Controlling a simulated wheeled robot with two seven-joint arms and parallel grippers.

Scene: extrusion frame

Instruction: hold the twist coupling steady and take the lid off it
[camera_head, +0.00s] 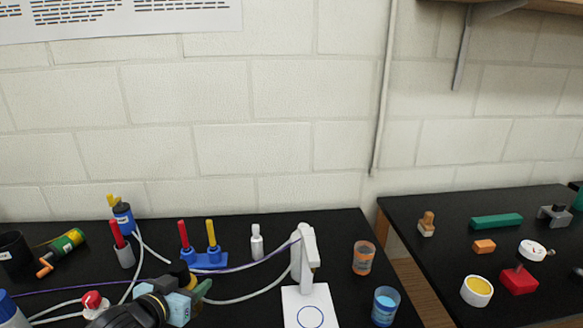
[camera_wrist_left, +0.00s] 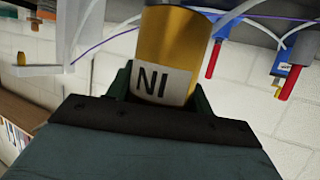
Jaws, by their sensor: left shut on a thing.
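My left gripper (camera_head: 190,283) reaches in from the lower left of the head view, low over the black bench. It is shut on a gold cylinder (camera_wrist_left: 178,45), which seems to be the twist coupling. In the left wrist view the cylinder stands between the fingers, with a pale label reading "NI" facing the camera. The rest is hidden by the gripper. I cannot make out a separate lid. My right gripper is in neither view.
A white stand (camera_head: 307,295) is to the right of the gripper, with hoses and a purple cable across the bench. A blue rack (camera_head: 206,261) with red and yellow pieces and a white bottle (camera_head: 257,243) stand behind. Orange (camera_head: 363,258) and blue (camera_head: 385,306) cups are further right.

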